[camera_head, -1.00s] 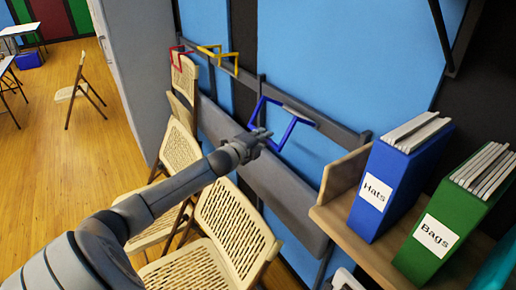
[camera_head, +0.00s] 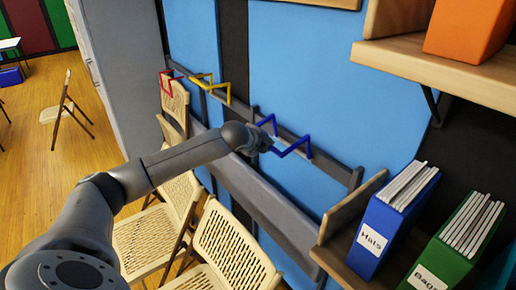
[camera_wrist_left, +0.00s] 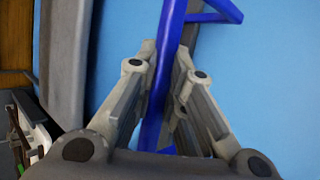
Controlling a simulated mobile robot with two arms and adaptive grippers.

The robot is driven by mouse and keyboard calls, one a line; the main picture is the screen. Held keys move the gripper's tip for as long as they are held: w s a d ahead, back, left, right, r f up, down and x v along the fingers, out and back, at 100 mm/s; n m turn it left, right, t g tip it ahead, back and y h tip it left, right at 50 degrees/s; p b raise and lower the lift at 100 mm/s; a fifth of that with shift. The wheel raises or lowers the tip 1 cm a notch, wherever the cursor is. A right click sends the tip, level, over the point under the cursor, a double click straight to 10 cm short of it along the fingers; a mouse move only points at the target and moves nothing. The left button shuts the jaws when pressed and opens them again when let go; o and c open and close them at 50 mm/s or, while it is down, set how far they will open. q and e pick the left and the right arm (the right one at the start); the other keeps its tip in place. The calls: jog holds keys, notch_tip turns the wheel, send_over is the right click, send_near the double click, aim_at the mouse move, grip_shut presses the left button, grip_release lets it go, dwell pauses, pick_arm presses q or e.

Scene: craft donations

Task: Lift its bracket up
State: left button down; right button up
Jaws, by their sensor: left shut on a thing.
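The blue bracket (camera_head: 293,147) is on the dark rail (camera_head: 240,108) along the blue wall. It stands out from the rail in an angular shape like the red bracket (camera_head: 166,88) and the yellow bracket (camera_head: 213,90) to its left. My left gripper (camera_head: 266,138) is at the bracket's near left part, and my wrist hides some of it. In the left wrist view, a blue bar of the bracket (camera_wrist_left: 172,38) runs between the fingers of my left gripper (camera_wrist_left: 162,75), which are shut on it. My right gripper is not in view.
Folding chairs (camera_head: 235,245) stand below my left arm, along the wall. At the right, a wooden shelf (camera_head: 345,265) holds a blue Hats binder (camera_head: 390,222) and a green Bags binder (camera_head: 455,250). An upper shelf (camera_head: 430,75) with an orange box juts out above.

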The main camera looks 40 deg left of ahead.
pick_arm(q)
jog(key=shift+w+d+r+m+g+y, duration=0.2)
jog(key=shift+w+d+r+m+g, duration=0.05)
jog(key=shift+w+r+g, duration=0.65)
jog(key=shift+w+d+r+m+g+y, duration=0.25)
jog(key=shift+w+r+g, duration=0.45)
jog(key=shift+r+g, duration=0.3)
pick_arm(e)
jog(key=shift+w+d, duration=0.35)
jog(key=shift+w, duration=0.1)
pick_arm(q)
jog(key=shift+r, duration=0.15)
jog(key=c, duration=1.6)
grip_release()
jog(key=shift+c, duration=0.2)
jog(key=shift+o, duration=0.8)
jog(key=shift+w, duration=0.2)
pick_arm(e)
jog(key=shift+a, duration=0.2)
pick_arm(q)
jog(key=v, duration=1.2)
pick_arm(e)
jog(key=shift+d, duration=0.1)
pick_arm(q)
jog(key=shift+s, duration=0.1)
